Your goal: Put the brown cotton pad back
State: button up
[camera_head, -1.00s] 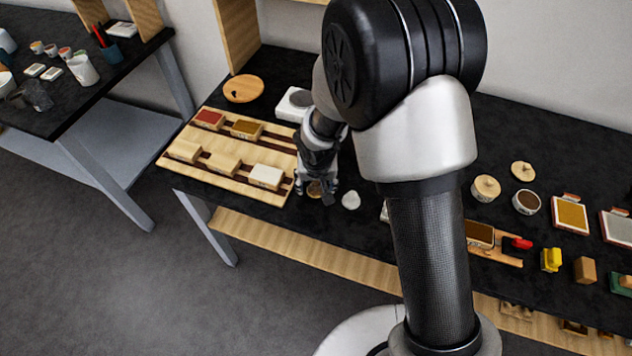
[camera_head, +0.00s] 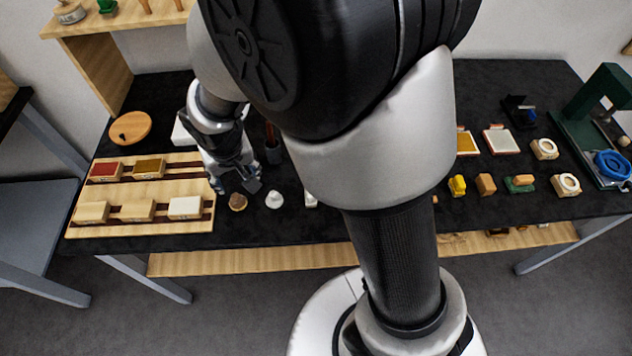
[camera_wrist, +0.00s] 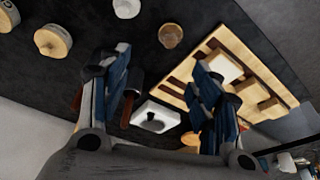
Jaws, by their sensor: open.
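The brown cotton pad (camera_head: 238,201) appears as a small round brown piece on the black tabletop, right of the wooden tray. It also shows in the wrist view (camera_wrist: 171,36), beyond my fingertips. A similar white pad (camera_head: 274,199) lies to its right; it shows in the wrist view too (camera_wrist: 126,8). My gripper (camera_head: 236,186) is open just behind and above the brown pad in the head view. In the wrist view my gripper (camera_wrist: 162,68) has its two fingers wide apart with nothing held between them.
The wooden tray (camera_head: 150,226) with several blocks stands left of my gripper. A dark cup (camera_head: 272,152) and a white box (camera_head: 183,134) stand behind. A round wooden lid (camera_head: 130,128) lies at back left. Several small items fill the right side.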

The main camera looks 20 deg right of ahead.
jog(key=s+d+r+t, duration=0.1)
jog(key=s+d+r, duration=0.85)
jog(key=r, duration=0.35)
jog(key=s+d+r, duration=0.1)
jog(key=s+r, duration=0.1)
jog(key=s, duration=0.4)
jog(key=s+d+r, duration=0.1)
jog(key=s+r, duration=0.1)
jog(key=s, duration=0.4)
jog(key=shift+d, duration=0.4)
